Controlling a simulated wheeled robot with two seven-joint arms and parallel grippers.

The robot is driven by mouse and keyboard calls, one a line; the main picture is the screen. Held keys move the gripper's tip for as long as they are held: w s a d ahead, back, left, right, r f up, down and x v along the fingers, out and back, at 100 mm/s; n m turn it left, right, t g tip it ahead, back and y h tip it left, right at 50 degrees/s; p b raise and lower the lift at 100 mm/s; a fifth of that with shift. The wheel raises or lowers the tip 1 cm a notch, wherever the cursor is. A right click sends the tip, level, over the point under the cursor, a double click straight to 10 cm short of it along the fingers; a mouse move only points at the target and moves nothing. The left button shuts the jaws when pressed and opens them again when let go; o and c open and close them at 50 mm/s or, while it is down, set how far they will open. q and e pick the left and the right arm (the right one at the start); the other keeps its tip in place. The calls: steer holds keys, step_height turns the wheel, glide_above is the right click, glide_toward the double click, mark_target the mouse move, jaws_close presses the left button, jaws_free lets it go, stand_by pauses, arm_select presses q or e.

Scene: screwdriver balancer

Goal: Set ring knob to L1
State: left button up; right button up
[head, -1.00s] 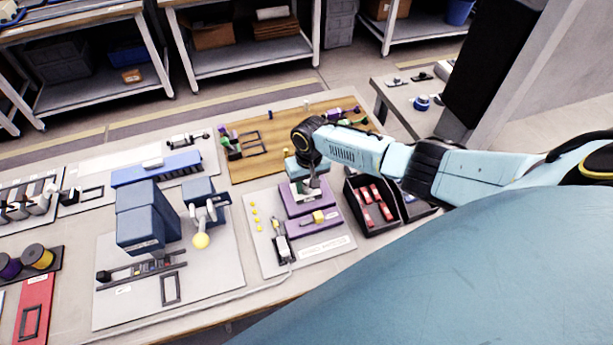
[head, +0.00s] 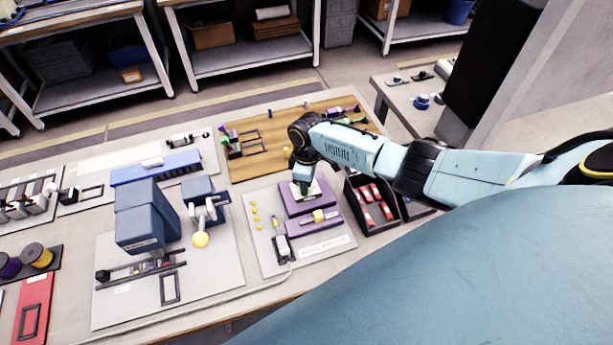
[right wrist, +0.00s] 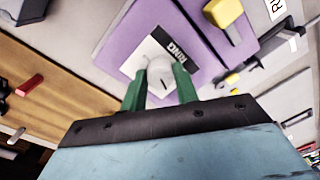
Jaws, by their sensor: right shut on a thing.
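The ring knob (right wrist: 162,75) is a pale round knob with a dark pointer mark, on a white label reading RING. The label sits on a purple block (right wrist: 150,18), which also shows in the head view (head: 292,206). My right gripper (right wrist: 160,88) has its green fingers on both sides of the knob and is shut on it. In the head view my right gripper (head: 303,189) points down over the purple block and hides the knob. An L1 mark cannot be made out. My left gripper is not in view.
A yellow knob (head: 318,216) sits on the front purple step. A screwdriver (head: 281,240) stands at the board's left, near several yellow pieces. A black bin with red parts (head: 372,205) stands close at the right. Blue blocks (head: 140,225) stand at the left.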

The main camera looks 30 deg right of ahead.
steer(key=n, duration=0.4)
stand_by(0.6)
steer(key=o, duration=1)
steer(key=shift+r, duration=0.1)
steer(key=r, duration=1.3)
steer(key=shift+w+d+r+p, duration=0.1)
steer(key=shift+w+r+p, duration=0.05)
steer(key=shift+w+p, duration=0.2)
